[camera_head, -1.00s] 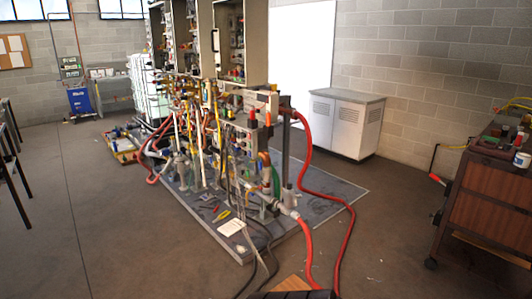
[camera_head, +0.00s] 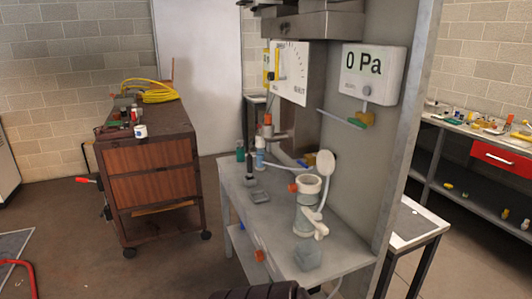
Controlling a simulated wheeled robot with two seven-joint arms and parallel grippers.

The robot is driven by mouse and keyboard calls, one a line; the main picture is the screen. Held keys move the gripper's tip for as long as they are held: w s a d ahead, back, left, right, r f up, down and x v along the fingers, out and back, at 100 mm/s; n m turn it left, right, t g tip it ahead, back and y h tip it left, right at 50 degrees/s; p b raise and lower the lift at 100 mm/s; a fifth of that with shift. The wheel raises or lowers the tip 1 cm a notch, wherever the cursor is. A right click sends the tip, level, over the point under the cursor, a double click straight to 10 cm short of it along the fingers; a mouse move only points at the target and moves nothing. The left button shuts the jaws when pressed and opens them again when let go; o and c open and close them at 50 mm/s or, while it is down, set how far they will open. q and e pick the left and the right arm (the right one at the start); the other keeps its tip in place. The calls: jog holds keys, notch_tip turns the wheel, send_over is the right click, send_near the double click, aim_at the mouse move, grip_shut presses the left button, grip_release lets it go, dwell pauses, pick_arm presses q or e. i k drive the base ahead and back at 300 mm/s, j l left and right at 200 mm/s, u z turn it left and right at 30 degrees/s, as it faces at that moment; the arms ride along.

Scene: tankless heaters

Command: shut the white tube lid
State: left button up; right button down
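A white tube (camera_head: 308,207) stands upright on a grey metal bench, with its open rim facing up. A round white lid (camera_head: 325,162) stands raised behind and to the right of the rim, apart from the opening. A thin white hose or strap runs down beside the tube below the lid. An orange knob is on the tube's left side and a white side spout points right near its base. Neither gripper is in view. A dark ribbed part, probably mine, shows at the bottom edge.
The grey bench (camera_head: 262,215) also holds small bottles (camera_head: 260,152) and a clear block (camera_head: 307,255). A tall panel with a "0 Pa" gauge (camera_head: 373,75) rises behind it. A brown cart (camera_head: 150,175) stands left, with open floor between. Shelving (camera_head: 480,165) is at right.

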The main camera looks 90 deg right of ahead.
aim_at(326, 160)
jog(key=k+l+z, duration=0.25)
jog(key=z, duration=0.15)
jog(key=k+l+z, duration=0.25)
jog(key=l+z, duration=0.15)
jog(key=k+l+z, duration=0.2)
jog(key=l+z, duration=0.15)
jog(key=k+l+z, duration=0.1)
jog(key=l+z, duration=0.3)
jog(key=l, duration=0.15)
jog(key=k+l, duration=0.1)
jog(key=l, duration=0.4)
jog(key=k+l, duration=0.1)
jog(key=l, duration=0.85)
jog(key=k+z, duration=0.05)
jog(key=k, duration=0.05)
